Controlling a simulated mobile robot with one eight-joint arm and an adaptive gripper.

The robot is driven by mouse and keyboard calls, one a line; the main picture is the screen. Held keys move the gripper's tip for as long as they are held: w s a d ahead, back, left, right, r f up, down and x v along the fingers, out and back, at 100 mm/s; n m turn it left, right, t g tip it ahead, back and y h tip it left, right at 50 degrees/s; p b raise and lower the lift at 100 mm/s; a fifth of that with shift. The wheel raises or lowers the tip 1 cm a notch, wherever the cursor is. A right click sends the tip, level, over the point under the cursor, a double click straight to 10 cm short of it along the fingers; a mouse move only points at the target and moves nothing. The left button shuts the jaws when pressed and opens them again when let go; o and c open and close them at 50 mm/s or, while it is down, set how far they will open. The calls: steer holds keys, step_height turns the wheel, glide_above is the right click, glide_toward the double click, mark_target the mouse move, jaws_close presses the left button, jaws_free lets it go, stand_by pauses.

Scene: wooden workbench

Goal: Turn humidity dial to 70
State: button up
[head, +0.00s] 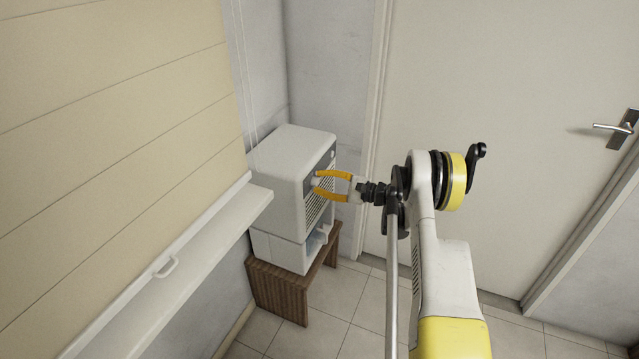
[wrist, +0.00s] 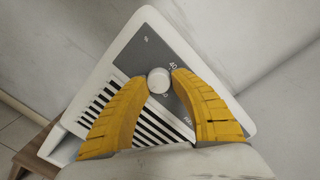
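The humidity dial is a round white knob (wrist: 158,80) on the dark grey panel (wrist: 150,52) of a white box-shaped appliance (head: 281,178). In the wrist view a marking that looks like 40 shows just above and right of the knob; other markings are small or partly hidden by a finger. My gripper (wrist: 159,79) has its two yellow fingers spread, one on each side of the knob, with small gaps appearing between tips and knob. In the head view my gripper (head: 316,181) reaches the appliance's front from the right.
A white ledge (head: 170,268) and a beige blind (head: 100,120) are on the left. A closed door (head: 500,110) is behind my arm. Tiled floor (head: 340,295) lies below.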

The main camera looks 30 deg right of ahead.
steer(key=o, duration=0.3)
steer(key=v, duration=1.2)
